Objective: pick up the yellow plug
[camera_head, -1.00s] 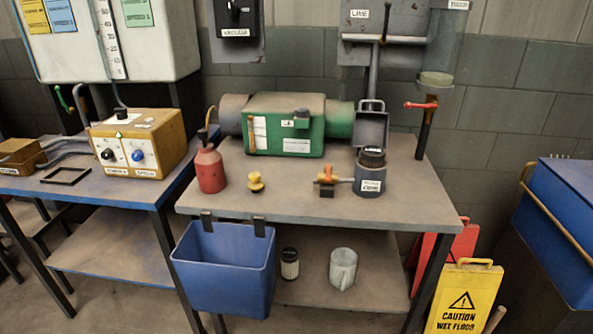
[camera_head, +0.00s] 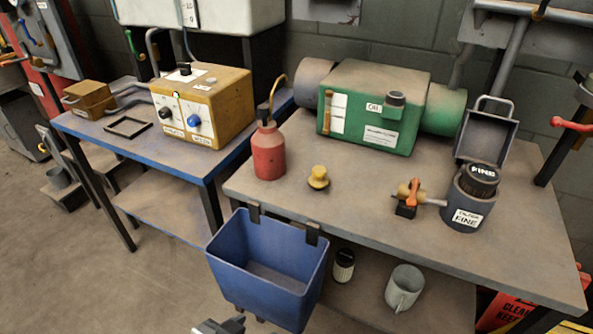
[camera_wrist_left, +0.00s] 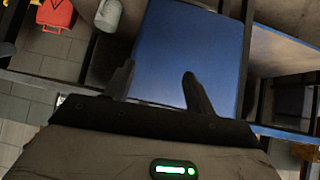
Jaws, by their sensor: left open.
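The yellow plug (camera_head: 318,178) stands on the grey-brown workbench top (camera_head: 360,215), near its front edge, right of a red oil can (camera_head: 268,152). Nothing touches the plug. A small part of my left gripper (camera_head: 219,327) shows at the bottom edge in the head view, below the blue bin and well short of the plug. In the left wrist view my left gripper (camera_wrist_left: 158,84) has its two dark fingers apart with nothing between them. A blue surface, likely the bin (camera_wrist_left: 190,45), lies beyond them. The plug is not seen in that view. My right gripper is not in view.
A blue bin (camera_head: 265,262) hangs on the bench's front edge. A valve with an orange handle (camera_head: 411,196) and a grey pot (camera_head: 466,205) stand right of the plug; a green machine (camera_head: 372,108) stands behind. A mug (camera_head: 404,288) is on the lower shelf.

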